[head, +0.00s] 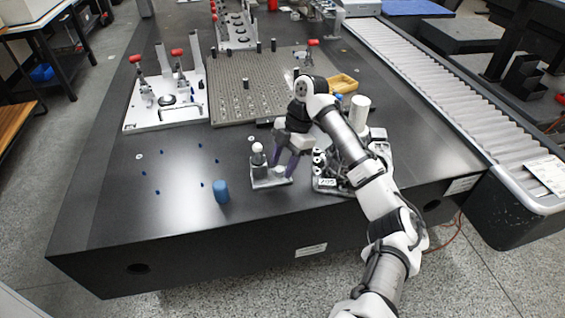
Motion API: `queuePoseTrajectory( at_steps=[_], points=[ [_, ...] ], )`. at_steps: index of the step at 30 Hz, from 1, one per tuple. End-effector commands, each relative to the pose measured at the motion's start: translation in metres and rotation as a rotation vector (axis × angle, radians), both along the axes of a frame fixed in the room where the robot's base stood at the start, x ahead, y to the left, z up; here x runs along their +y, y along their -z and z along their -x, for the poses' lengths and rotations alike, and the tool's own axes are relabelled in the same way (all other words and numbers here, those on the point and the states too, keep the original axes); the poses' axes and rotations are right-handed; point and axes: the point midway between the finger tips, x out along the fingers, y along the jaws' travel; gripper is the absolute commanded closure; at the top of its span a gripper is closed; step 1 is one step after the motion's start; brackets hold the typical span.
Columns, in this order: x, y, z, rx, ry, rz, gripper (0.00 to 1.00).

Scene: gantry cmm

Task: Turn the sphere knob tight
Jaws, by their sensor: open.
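The sphere knob (257,148) is a small white ball on top of a short dark post. The post stands upright on a small metal base block (267,180) near the table's front edge. My gripper (282,166) is open, with its dark purplish fingers pointing down, just right of the knob and post. The fingers appear apart from the ball and hold nothing that I can see. Whether a finger touches the base block cannot be told. The knob's thread is hidden.
A blue cylinder (221,191) stands on the black table (110,225) left of the base block. A grey perforated plate (230,85) and a white fixture plate with red-handled clamps (138,118) lie behind. A tray of parts (325,186) is to the right. The table's front left is mostly clear.

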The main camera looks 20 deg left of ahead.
Motion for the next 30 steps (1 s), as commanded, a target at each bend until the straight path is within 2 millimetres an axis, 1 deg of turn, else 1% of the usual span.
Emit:
queuePoseTrajectory(
  at_steps=[4,10,11,18,21,30],
  points=[
    [0.0011,0.0046,0.0017,-0.001,0.0,-0.001,0.55],
    [0.0013,0.0049,0.0018,0.0,0.0,0.0,0.55],
    [0.0013,0.0049,0.0018,0.0,0.0,0.0,0.56],
    [0.0013,0.0047,0.0018,0.0,0.0,0.0,0.88],
    [0.0013,0.0047,0.0018,0.0,0.0,0.0,1.0],
    [0.0012,0.0037,0.0026,0.001,0.038,-0.002,1.0]
  ],
)
